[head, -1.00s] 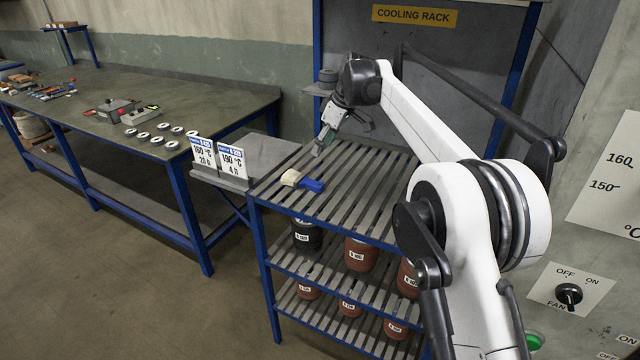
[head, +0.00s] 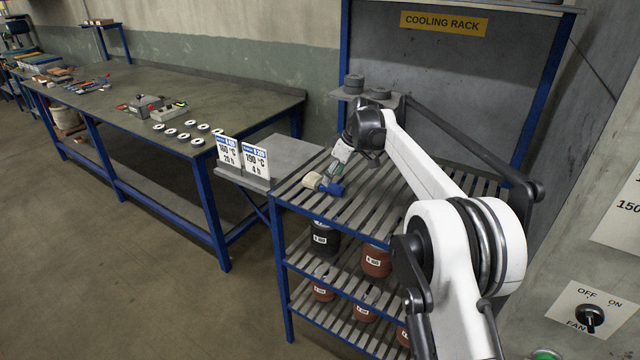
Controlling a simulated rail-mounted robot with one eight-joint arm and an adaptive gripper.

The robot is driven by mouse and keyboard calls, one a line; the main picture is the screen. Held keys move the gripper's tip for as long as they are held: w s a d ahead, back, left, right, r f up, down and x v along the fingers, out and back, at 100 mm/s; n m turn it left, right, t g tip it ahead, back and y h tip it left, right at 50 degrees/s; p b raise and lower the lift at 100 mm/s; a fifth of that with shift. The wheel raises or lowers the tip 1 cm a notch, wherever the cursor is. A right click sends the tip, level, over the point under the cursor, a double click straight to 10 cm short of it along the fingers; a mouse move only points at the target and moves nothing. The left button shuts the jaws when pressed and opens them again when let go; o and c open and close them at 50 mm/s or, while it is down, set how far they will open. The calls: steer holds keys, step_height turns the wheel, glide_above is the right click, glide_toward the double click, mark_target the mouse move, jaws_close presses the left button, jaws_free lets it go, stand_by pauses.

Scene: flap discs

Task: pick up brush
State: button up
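The brush (head: 315,181) lies on the slatted top shelf of the rack (head: 372,212), near its left front edge. Its pale bristle end points left and its blue handle (head: 335,189) points right. My gripper (head: 338,173) is lowered from behind, right at the brush, with its fingers near the handle. The fingertips are small and partly hidden at the handle. I cannot tell whether they touch the brush or are shut on it.
Two temperature cards (head: 242,155) stand on a grey side table (head: 285,155) left of the rack. Labelled jars (head: 376,261) fill the lower shelves. A long workbench (head: 130,95) with tools and white discs stands at left. Grey discs (head: 354,84) sit on a small ledge behind my arm.

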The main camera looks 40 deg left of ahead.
steer(key=shift+p+x, duration=0.3)
steer(key=shift+x, duration=1.7)
steer(key=shift+d, duration=0.2)
jaws_close()
